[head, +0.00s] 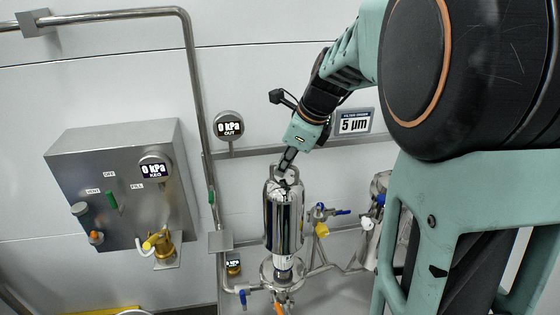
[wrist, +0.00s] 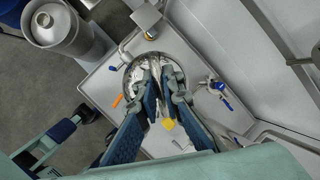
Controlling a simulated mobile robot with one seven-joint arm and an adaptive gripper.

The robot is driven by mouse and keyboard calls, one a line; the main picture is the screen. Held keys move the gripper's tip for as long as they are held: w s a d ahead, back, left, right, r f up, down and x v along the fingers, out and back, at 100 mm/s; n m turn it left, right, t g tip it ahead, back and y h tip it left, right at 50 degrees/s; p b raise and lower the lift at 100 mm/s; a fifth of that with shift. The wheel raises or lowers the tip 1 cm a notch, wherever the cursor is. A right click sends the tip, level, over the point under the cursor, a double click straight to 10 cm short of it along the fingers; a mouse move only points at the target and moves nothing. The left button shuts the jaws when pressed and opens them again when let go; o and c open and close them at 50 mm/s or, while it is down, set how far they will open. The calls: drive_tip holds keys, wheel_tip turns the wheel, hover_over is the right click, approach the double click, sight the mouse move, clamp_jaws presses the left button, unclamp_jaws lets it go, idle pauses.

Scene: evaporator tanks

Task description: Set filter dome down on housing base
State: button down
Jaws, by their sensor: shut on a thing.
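The filter dome (head: 284,218) is a tall, shiny steel cylinder with a loop handle on top, held upright. My gripper (head: 287,163) is shut on the dome's handle from above. The housing base (head: 266,274) is a round steel flange directly below the dome.
Valves with blue handles (head: 340,212) and yellow parts stand right of the dome. A vertical pipe (head: 200,120) and a steel control box (head: 120,190) are to the left. A steel keg (wrist: 50,25) stands at upper left in the wrist view.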

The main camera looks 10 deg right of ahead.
sight(285, 180)
drive_tip(key=shift+f+b, duration=0.35)
drive_tip(key=shift+f, duration=0.15)
drive_tip(key=shift+p, duration=0.45)
idle(1.1)
drive_tip(key=shift+f+b, duration=1.45)
drive_tip(key=shift+f, duration=0.9)
drive_tip(key=shift+p, duration=0.45)
idle(0.9)
drive_tip(key=shift+f+b, duration=1.45)
drive_tip(key=shift+f, duration=0.9)
